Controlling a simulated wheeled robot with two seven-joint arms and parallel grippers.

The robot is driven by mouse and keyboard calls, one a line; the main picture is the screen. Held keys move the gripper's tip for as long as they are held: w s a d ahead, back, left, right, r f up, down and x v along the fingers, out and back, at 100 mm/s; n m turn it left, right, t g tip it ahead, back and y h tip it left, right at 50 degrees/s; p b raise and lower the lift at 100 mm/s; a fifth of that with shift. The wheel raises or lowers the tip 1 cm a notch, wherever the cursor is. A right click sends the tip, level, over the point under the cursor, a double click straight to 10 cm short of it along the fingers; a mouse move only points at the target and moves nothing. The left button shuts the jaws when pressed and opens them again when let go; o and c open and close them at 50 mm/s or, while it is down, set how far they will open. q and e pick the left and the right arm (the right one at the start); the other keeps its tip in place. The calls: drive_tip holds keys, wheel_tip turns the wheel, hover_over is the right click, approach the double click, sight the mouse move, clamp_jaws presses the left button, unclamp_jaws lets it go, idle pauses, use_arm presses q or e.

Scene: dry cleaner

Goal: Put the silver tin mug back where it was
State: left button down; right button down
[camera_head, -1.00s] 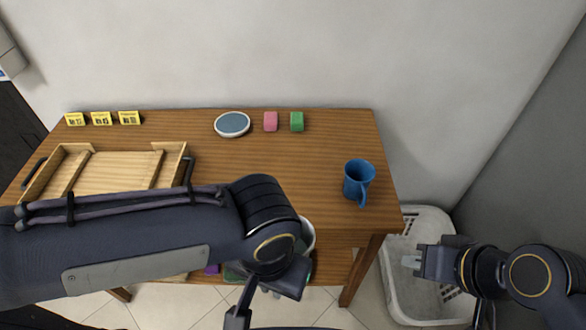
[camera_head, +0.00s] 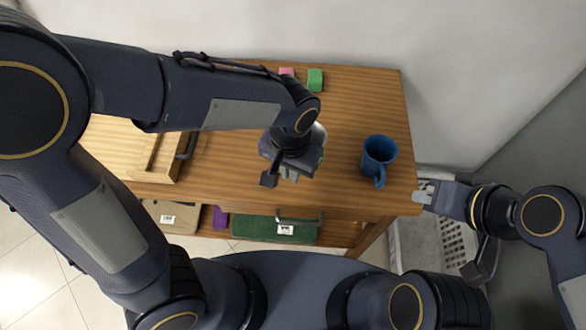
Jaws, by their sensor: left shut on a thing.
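My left gripper (camera_head: 291,170) is over the front middle of the wooden table (camera_head: 345,95), shut on the silver tin mug (camera_head: 319,131). Only a pale curved bit of the mug shows behind the gripper and wrist; I cannot tell whether it touches the tabletop. A blue mug (camera_head: 378,155) stands upright to the right of it, its handle toward the front. My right gripper (camera_head: 424,190) is beside the table's right front corner, with no object seen in it; its jaw opening is unclear.
A wooden tray (camera_head: 155,163) is on the left of the table, partly behind my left arm. A green block (camera_head: 315,79) and a pink block (camera_head: 287,71) lie at the back. A grey basket (camera_head: 447,236) stands on the floor at the right.

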use_arm(q)
drive_tip(key=w+f, duration=0.2)
drive_tip(key=f, duration=0.1)
drive_tip(key=shift+w+f, duration=0.15)
drive_tip(key=shift+w, duration=0.25)
drive_tip(key=shift+f, duration=1.55)
drive_tip(key=shift+f, duration=0.15)
drive_tip(key=c, duration=1.5)
unclamp_jaws()
